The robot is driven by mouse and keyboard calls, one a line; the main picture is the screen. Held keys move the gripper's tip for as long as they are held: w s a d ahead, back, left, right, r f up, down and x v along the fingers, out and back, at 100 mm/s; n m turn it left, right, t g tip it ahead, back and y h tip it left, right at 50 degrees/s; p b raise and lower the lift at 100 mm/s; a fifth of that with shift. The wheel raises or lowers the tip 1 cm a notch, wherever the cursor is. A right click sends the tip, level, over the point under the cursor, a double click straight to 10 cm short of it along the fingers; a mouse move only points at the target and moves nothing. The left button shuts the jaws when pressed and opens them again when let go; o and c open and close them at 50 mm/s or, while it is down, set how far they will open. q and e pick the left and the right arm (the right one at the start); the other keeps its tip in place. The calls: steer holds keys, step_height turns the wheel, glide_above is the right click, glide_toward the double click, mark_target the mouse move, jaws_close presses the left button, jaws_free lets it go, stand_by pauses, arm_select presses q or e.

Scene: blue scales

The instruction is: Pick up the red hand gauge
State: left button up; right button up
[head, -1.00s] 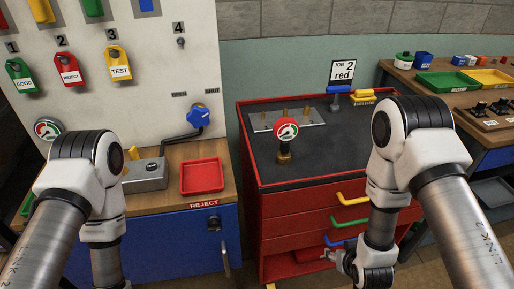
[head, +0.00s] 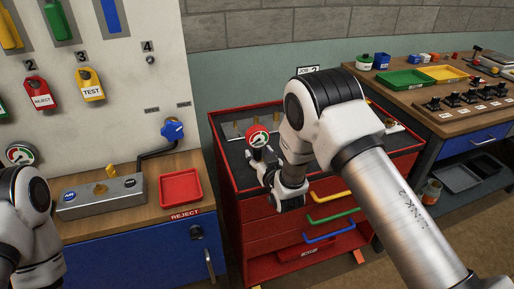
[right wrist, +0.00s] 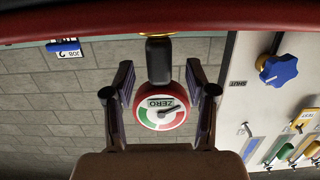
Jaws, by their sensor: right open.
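The red hand gauge (head: 257,136) has a round red-rimmed dial with a white and green face. It stands upright on top of the red tool cabinet (head: 228,165), near its left side. My right gripper (head: 262,165) is at the cabinet's front edge, close to the gauge. In the right wrist view the open fingers (right wrist: 161,78) lie on either side of the gauge (right wrist: 161,112), with gaps visible on both sides. The picture there is upside down, with the dark stem above the dial. My left gripper is out of view; only part of my left arm shows.
A red reject tray (head: 181,188) and a grey control box (head: 100,197) are on the wooden bench at left. A blue valve knob (head: 173,130) is behind them. Green (head: 403,79) and yellow trays (head: 443,72) are on the right bench. My right arm hides much of the cabinet top.

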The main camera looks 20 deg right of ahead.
steer(key=w, duration=0.1)
steer(key=w+f, duration=0.1)
steer(key=shift+w, duration=0.35)
steer(key=shift+s+r, duration=0.2)
steer(key=c, duration=0.5)
jaws_close()
